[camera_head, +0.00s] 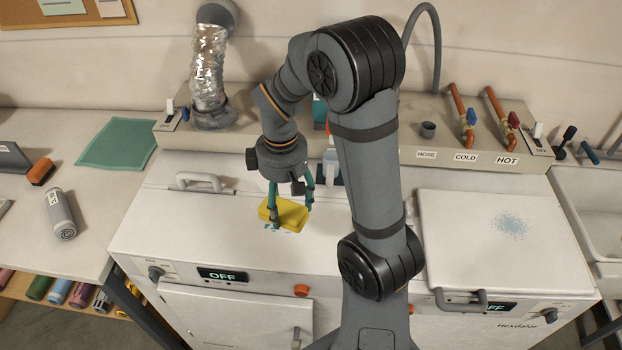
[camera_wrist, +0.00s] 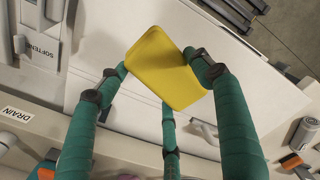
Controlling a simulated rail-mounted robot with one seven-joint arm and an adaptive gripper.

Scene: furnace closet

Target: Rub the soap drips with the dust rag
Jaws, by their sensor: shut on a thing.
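My gripper (camera_head: 289,212) has teal fingers and is shut on a yellow, block-like pad (camera_head: 290,214), which I take to be the dust rag. It is low over the white top of the left machine, and I cannot tell whether it touches. The wrist view also shows the yellow pad (camera_wrist: 162,68) between the fingers. Small pale blue-green marks (camera_head: 270,227), possibly soap drips, show at the pad's lower edge, partly hidden by it. A patch of blue specks (camera_head: 508,223) lies on the right machine's lid.
A teal cloth or mat (camera_head: 117,143), an orange-topped brush (camera_head: 41,171) and a grey canister (camera_head: 61,214) lie on the left counter. A lid handle (camera_head: 198,181) stands left of my gripper. Bottles partly hidden by my arm stand behind. Taps and a sink (camera_head: 590,205) are at right.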

